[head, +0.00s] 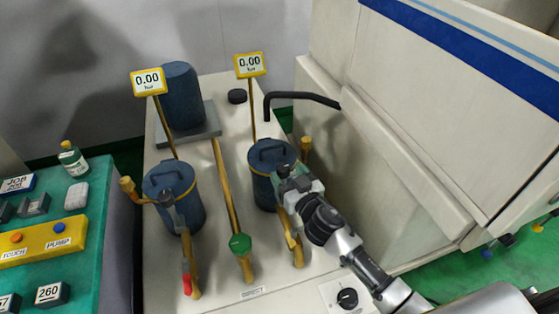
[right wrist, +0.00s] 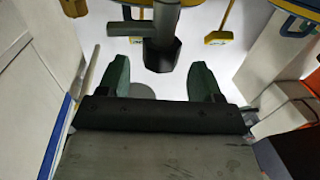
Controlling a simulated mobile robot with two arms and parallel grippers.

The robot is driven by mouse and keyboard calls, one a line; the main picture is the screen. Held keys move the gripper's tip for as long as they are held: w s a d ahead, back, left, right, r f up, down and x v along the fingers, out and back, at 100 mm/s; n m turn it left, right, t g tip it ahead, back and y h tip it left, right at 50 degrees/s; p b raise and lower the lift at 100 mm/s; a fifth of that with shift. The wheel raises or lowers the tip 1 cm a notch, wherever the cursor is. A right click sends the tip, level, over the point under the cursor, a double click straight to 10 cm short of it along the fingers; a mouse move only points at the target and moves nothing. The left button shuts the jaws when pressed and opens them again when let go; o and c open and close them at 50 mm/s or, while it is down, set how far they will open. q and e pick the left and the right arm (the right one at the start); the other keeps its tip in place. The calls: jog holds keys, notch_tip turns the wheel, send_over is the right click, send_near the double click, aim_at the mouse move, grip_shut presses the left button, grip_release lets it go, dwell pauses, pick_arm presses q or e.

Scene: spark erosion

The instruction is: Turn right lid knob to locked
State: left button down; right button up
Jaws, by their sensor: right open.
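The right blue canister (head: 262,190) stands on the beige bench, with a dark blue lid (head: 270,152) and a yellow band. My right gripper (head: 287,176) is at its front right edge, covering part of the lid side; the right lid knob is hidden there in the head view. In the right wrist view the gripper (right wrist: 160,82) is open. A dark grey T-shaped piece (right wrist: 161,42), possibly the lid knob, shows just beyond and between the green fingertips; I cannot tell whether they touch it. My left gripper is not in view.
Two 0.00 gauges (head: 148,81) rise on yellow posts. Yellow pipes, a green knob (head: 240,243) and a black bent bar (head: 300,97) stand nearby. A large beige machine (head: 440,120) limits room on the right.

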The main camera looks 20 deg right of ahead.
aim_at(280, 164)
jog(key=w, duration=0.4)
jog(key=shift+a+f, duration=0.1)
jog(key=shift+a, duration=0.3)
jog(key=shift+w+a, duration=0.1)
jog(key=shift+w, duration=0.25)
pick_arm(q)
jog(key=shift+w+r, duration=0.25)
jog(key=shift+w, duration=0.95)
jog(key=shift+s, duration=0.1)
pick_arm(e)
jog(key=shift+c, duration=0.2)
jog(key=shift+c, duration=1.3)
jog(key=c, duration=0.6)
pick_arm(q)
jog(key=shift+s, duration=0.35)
pick_arm(e)
jog(key=shift+c, duration=0.2)
